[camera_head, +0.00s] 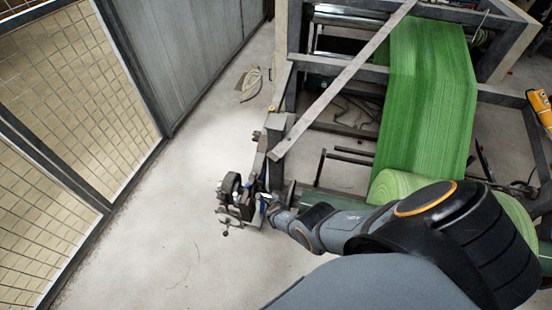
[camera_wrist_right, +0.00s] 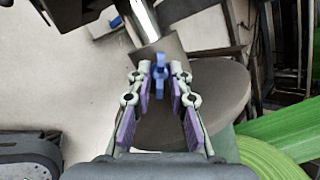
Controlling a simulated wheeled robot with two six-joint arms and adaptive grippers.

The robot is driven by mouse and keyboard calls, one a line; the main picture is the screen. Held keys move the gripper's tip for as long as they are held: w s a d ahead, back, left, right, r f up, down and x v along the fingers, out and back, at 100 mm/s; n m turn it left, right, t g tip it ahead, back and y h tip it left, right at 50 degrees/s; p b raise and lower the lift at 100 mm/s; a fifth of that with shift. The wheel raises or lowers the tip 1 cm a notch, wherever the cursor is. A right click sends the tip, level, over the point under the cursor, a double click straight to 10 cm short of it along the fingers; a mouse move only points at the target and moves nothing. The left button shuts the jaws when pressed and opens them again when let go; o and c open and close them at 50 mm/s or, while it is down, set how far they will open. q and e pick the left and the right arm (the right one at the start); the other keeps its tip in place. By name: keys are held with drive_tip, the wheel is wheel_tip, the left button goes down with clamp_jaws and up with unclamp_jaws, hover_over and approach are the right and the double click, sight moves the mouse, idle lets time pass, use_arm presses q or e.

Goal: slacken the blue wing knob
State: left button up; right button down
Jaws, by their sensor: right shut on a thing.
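The blue wing knob (camera_wrist_right: 159,72) shows in the right wrist view, at the end of a grey block with a bright metal shaft behind it. My right gripper (camera_wrist_right: 159,78) has its purple-padded fingers on either side of the knob and is shut on it. In the head view my right gripper (camera_head: 270,201) reaches in beside the dark clamp assembly (camera_head: 236,198) at the corner of the machine frame. The knob is mostly hidden there. My left gripper is in neither view.
A steel machine frame (camera_head: 340,71) carries a green woven web (camera_head: 425,95), with a green roll (camera_head: 398,185) below. Mesh fencing (camera_head: 75,90) stands at the left. A coiled cord (camera_head: 251,82) lies on the floor. The pale floor (camera_head: 150,240) at left is clear.

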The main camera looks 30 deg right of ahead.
drive_tip(key=shift+s, duration=0.1)
drive_tip(key=c, duration=1.3)
unclamp_jaws()
drive_tip(key=shift+o, duration=0.2)
drive_tip(key=shift+r, duration=0.1)
drive_tip(key=s+a, duration=0.7)
drive_tip(key=s, duration=0.3)
drive_tip(key=shift+s+r, duration=0.3)
drive_tip(key=shift+s, duration=0.05)
